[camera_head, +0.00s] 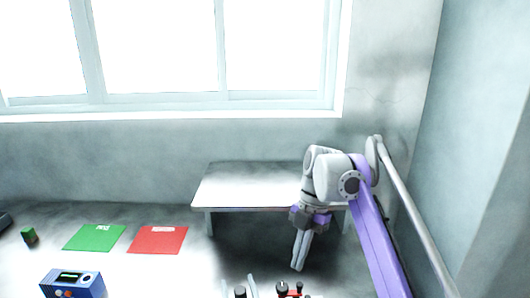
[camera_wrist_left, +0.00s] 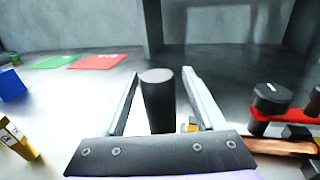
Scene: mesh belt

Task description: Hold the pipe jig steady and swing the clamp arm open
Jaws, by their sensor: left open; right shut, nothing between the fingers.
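The pipe jig shows at the right of the left wrist view, with a red clamp arm (camera_wrist_left: 285,114) topped by a black knob (camera_wrist_left: 271,96) and a copper-coloured pipe (camera_wrist_left: 285,147) below it. In the head view only the jig's top shows at the bottom edge, with the red clamp arm (camera_head: 291,293). My left gripper (camera_wrist_left: 161,76) is open, with its fingers on either side of an upright black post (camera_wrist_left: 158,103); contact cannot be told. It also shows in the head view (camera_head: 238,284). My right gripper (camera_head: 298,265) is shut and empty, pointing down above and behind the jig.
A green mat (camera_head: 94,237) and a red mat (camera_head: 157,240) lie to the left. A yellow object (camera_wrist_left: 18,140) shows beside my left gripper. A white bench (camera_head: 255,185) stands behind by the wall.

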